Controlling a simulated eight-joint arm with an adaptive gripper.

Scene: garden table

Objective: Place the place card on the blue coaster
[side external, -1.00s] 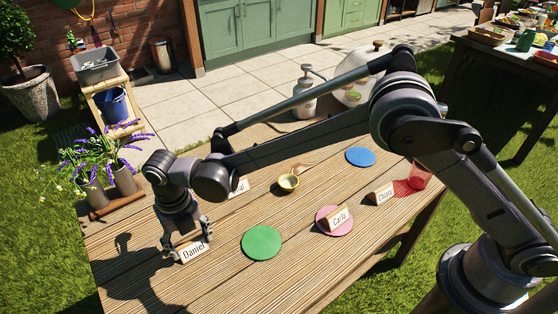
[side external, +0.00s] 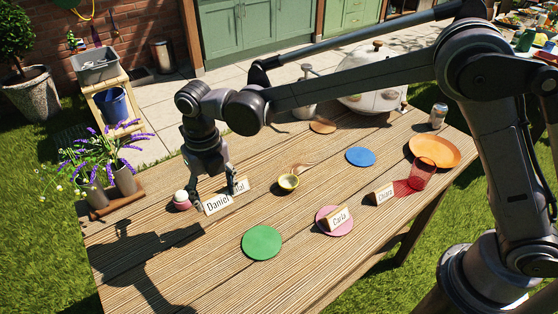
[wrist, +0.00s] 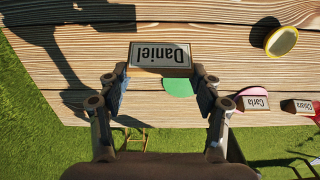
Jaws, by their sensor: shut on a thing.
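My gripper (side external: 218,190) is shut on the place card marked Daniel (side external: 217,205), a small wooden card with a white face. The card appears raised above the table, left of the middle. In the wrist view the Daniel card (wrist: 160,56) shows between the fingertips, its writing upside down. The blue coaster (side external: 360,157) lies bare on the table, to the right of my gripper and farther back. It is not seen in the wrist view.
A yellow bowl (side external: 288,182) stands between my gripper and the blue coaster. The green coaster (side external: 262,242) is bare. The Carla card (side external: 338,217) stands on a pink coaster. The Chiara card (side external: 383,194), red cup (side external: 422,173) and orange plate (side external: 440,149) are at right.

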